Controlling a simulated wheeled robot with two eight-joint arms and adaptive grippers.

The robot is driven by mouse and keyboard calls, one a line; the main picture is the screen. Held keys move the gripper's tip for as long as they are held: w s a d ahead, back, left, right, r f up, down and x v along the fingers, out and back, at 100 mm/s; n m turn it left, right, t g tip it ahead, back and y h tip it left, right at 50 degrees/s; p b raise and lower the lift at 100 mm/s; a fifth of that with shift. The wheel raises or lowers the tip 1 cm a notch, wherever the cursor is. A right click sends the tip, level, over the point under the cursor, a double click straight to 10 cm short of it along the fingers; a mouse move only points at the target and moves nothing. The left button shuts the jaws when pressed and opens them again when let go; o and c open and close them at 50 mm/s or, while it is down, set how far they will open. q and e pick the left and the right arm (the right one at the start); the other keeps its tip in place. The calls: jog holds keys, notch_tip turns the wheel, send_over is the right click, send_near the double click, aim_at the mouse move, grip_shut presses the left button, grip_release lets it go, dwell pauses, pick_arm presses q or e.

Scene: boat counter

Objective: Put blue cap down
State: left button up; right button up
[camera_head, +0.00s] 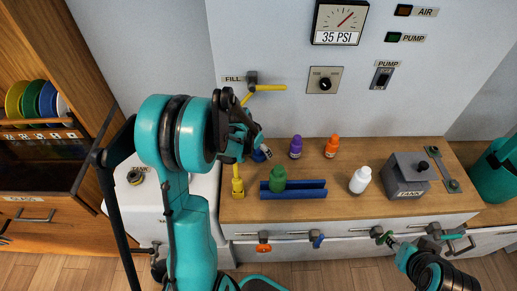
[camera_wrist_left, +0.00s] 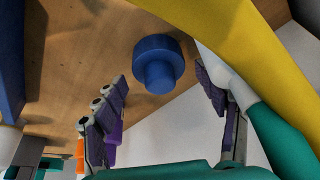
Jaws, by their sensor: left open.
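The blue cap (camera_wrist_left: 158,60) is in the left wrist view, a wide disc with a narrower round knob towards the camera. It appears to stand on the wooden counter (camera_head: 350,212) near its edge. In the head view the cap (camera_head: 259,156) is mostly hidden by my left gripper (camera_head: 262,148). The left fingers are spread in the left wrist view (camera_wrist_left: 160,92), one to each side of the cap, with visible gaps; the cap looks free of them. My right gripper (camera_head: 407,250) is low at the right, and its jaws are unclear.
A yellow pipe (camera_wrist_left: 235,35) passes close to the left fingers. The counter holds a blue rack (camera_head: 305,190) with a green bottle (camera_head: 278,178), purple (camera_head: 296,148), orange (camera_head: 332,146) and white bottles (camera_head: 360,180), and a grey tank (camera_head: 408,175). Valves line the front.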

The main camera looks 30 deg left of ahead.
pick_arm(q)
jog(key=shift+r, duration=0.15)
jog(key=d+p+v, duration=0.1)
jog(key=p+v, duration=0.3)
jog(key=v, duration=0.7)
jog(key=s+d+r+t, duration=0.1)
jog(key=s+d+r, duration=0.3)
jog(key=s+d, duration=0.3)
jog(key=s+d+r+n+t, duration=0.1)
jog(key=s+d+r, duration=0.4)
jog(key=s+d, duration=0.2)
jog(key=shift+s+d+n+t+y+p, duration=0.25)
jog(key=shift+d+n+t+y+p, duration=0.05)
jog(key=shift+d, duration=0.25)
jog(key=shift+f, duration=0.1)
